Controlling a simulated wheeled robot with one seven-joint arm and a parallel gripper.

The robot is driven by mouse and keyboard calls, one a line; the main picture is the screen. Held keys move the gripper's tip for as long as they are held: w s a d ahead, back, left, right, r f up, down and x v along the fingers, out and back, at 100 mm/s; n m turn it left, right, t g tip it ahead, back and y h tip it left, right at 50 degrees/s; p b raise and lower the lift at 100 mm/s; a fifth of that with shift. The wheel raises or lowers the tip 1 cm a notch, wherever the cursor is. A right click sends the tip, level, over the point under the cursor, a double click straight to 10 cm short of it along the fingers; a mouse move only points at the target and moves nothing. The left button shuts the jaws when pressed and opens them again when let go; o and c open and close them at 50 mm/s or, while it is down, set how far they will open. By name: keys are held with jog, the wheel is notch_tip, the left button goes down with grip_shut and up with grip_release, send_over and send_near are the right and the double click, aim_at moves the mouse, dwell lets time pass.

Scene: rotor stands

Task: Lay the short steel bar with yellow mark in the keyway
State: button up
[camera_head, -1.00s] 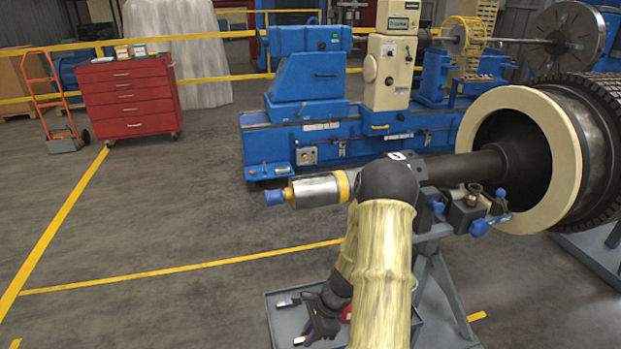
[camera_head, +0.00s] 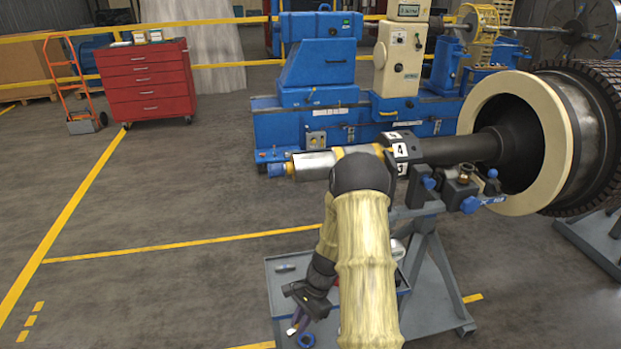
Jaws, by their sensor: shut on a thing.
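My arm covers part of the shaft and tray. I cannot make out the keyway.
A small dark-and-light piece (camera_head: 285,267) lies at the tray's back left, and a blue ring (camera_head: 306,340) is near its front. The rotor (camera_head: 590,130) is at right, a blue machine (camera_head: 320,65) behind, and a red tool chest (camera_head: 146,80) at left.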

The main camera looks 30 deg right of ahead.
jog(key=shift+w+a+f+n, duration=0.2)
jog(key=shift+a+n, duration=0.3)
jog(key=shift+n, duration=0.1)
jog(key=w+a+f+n+g+h, duration=0.4)
jog(key=a+n, duration=0.3)
jog(key=n, duration=0.7)
jog(key=shift+w+a+h, duration=0.2)
jog(key=shift+w+h, duration=0.2)
jog(key=shift+h, duration=0.2)
jog(key=shift+w+f, duration=0.1)
